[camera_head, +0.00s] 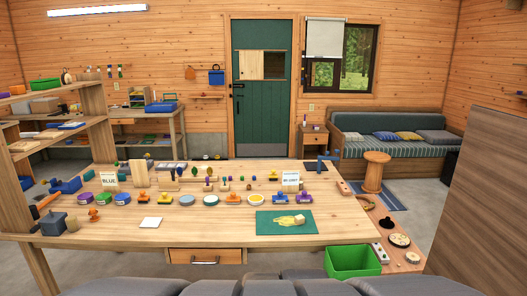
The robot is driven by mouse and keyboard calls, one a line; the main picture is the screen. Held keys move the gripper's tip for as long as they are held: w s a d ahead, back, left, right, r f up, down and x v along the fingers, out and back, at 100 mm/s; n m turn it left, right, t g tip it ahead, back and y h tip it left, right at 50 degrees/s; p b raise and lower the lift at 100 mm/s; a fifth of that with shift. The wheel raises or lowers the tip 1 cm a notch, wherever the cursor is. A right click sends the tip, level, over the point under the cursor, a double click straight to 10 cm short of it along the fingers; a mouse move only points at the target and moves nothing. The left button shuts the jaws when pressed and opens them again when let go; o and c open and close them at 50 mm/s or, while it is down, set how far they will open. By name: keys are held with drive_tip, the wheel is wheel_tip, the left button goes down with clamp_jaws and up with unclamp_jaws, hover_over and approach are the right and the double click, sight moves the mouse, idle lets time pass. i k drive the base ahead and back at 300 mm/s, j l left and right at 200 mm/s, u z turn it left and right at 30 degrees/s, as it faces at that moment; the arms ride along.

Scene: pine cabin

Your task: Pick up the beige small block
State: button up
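A small beige block (299,219) sits on the right part of a green mat (266,229) near the front of the wooden table (200,238). A yellow patch (284,221) lies on the mat just left of the block. Other light wood blocks stand at the back left of the table, among them a tall one (138,172). I cannot tell from this view alone which beige block is meant. My gripper is not in view.
Several small toys and colored discs stand in rows across the table's middle. A green bin (352,262) stands at the front right. The front middle of the table is mostly clear.

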sight(299, 220)
drive_tip(key=k+j, duration=0.1)
drive_tip(key=i+l+u, duration=0.3)
drive_tip(key=i+l, duration=0.3)
drive_tip(key=i+l+u, duration=0.3)
drive_tip(key=i+l, duration=0.4)
drive_tip(key=l, duration=0.1)
